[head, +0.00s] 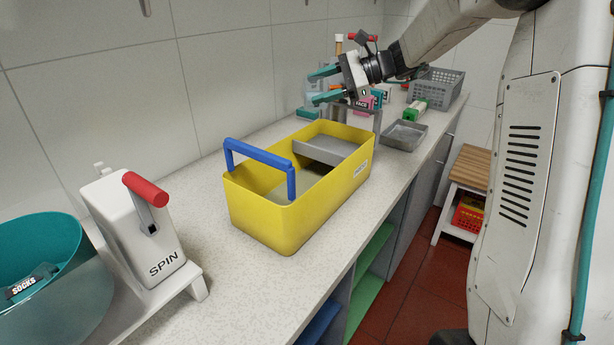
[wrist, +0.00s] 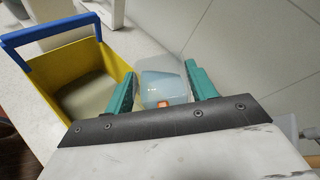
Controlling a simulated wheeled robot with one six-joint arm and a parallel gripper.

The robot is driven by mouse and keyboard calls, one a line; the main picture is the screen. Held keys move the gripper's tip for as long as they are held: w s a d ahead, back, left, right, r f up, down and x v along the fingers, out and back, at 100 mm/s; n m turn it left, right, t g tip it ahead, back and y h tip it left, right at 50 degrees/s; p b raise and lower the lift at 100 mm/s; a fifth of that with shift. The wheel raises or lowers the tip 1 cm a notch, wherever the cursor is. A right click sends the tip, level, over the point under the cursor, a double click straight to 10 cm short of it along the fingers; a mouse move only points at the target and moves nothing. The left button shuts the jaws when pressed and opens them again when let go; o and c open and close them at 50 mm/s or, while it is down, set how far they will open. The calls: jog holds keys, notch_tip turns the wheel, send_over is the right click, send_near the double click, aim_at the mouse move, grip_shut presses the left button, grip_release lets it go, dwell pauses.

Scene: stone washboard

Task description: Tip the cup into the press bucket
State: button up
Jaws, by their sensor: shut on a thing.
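A yellow press bucket (head: 300,213) with a blue handle and a grey divider stands on the counter. It also shows at the left of the wrist view (wrist: 119,66). My gripper (head: 325,86) is behind the bucket in the head view, raised above the counter. In the wrist view my gripper (wrist: 162,88) has its teal fingers shut on a clear cup (wrist: 160,66). Pale blue contents and a small orange patch show in or through the cup. The cup is beside the bucket, not over its opening in the wrist view. Its exact tilt is unclear.
A white SPIN unit (head: 137,228) with a red lever and a teal bowl (head: 62,238) stand at the left. A grey tray (head: 404,135), a grey basket (head: 440,88) and small bottles stand at the back. The tiled wall is close behind; the front counter is clear.

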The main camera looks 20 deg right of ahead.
jog(key=shift+n+t, duration=0.5)
jog(key=shift+s+a+f, duration=0.1)
jog(key=shift+s+f, duration=0.15)
jog(key=shift+f, duration=1)
jog(key=shift+s+f, duration=0.25)
jog(key=shift+f, duration=0.95)
jog(key=shift+s+a+f, duration=0.1)
jog(key=shift+s+f, duration=0.15)
jog(key=shift+f, duration=1)
jog(key=shift+s+f+n+t, duration=0.35)
jog(key=shift+f+n, duration=0.15)
jog(key=shift+n, duration=0.1)
jog(key=shift+s+a+r+n+t+y+p, duration=0.1)
jog(key=shift+s+n+t+y, duration=0.15)
jog(key=shift+n, duration=0.4)
jog(key=shift+s+r+n+t+y+p, duration=0.15)
jog(key=shift+n+t, duration=0.25)
jog(key=shift+n, duration=0.3)
jog(key=shift+s+a+r+n+t+y+p, duration=0.1)
jog(key=shift+s+n+t+y, duration=0.15)
jog(key=shift+n, duration=0.4)
jog(key=shift+s+a+r+n+t, duration=0.1)
jog(key=shift+s+n+t, duration=0.25)
jog(key=shift+s+n, duration=0.35)
jog(key=shift+s+n+y, duration=0.1)
jog(key=shift+n+y, duration=0.15)
jog(key=shift+n, duration=0.15)
